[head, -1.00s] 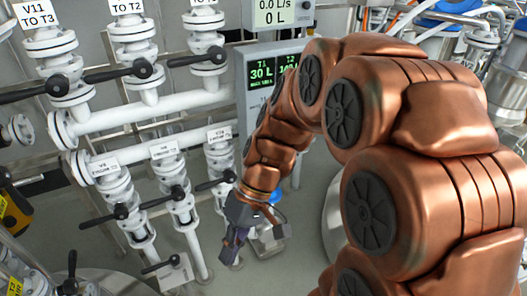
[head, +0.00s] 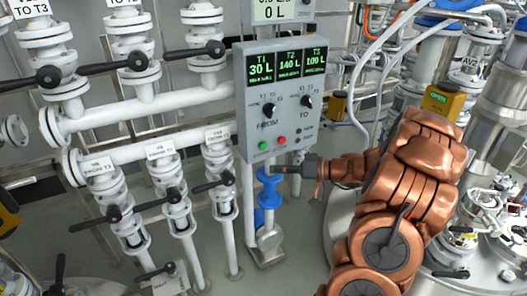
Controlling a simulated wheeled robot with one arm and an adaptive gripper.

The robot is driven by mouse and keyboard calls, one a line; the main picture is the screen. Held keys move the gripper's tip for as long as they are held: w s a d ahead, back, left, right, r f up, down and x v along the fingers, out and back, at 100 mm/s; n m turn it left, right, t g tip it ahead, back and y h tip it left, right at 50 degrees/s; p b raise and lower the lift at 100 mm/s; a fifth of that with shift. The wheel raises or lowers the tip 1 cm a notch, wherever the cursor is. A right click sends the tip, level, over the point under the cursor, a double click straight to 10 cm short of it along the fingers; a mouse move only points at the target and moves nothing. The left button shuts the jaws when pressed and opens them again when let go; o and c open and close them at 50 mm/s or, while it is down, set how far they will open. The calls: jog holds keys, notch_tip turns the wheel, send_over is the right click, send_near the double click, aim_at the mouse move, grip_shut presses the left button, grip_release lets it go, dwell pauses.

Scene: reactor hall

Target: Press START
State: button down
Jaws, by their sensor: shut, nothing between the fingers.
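The grey control panel (head: 250,110) faces me in the middle of the head view. A green button (head: 263,145) sits at its lower left, with a red button (head: 282,141) to the right of it. The lettering by the buttons is too small to read, so I cannot tell which is labelled START. My gripper (head: 281,168) is shut and empty, just below the panel's bottom edge and pointing left. It looks a little below both buttons; I cannot tell its depth from the panel.
The panel carries a FROM knob (head: 268,109), a TO knob (head: 306,102) and level displays (head: 288,63). White pipes with black-handled valves (head: 130,68) fill the left. A blue fitting (head: 268,190) is below my gripper. Steel vessels stand at the right.

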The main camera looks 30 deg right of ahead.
aim_at(263, 146)
jog(key=d, duration=0.1)
jog(key=d+t, duration=0.1)
jog(key=shift+w+d+f+h, duration=0.1)
jog(key=shift+d+f+h, duration=0.2)
jog(key=shift+f, duration=0.05)
jog(key=w+p, duration=0.4)
jog(key=w, duration=0.4)
jog(key=shift+w+d, duration=0.3)
jog(key=shift+w, duration=0.05)
jog(key=shift+w+f+b, duration=0.1)
jog(key=shift+w+b, duration=0.25)
jog(key=shift+b, duration=0.35)
dwell(1.2)
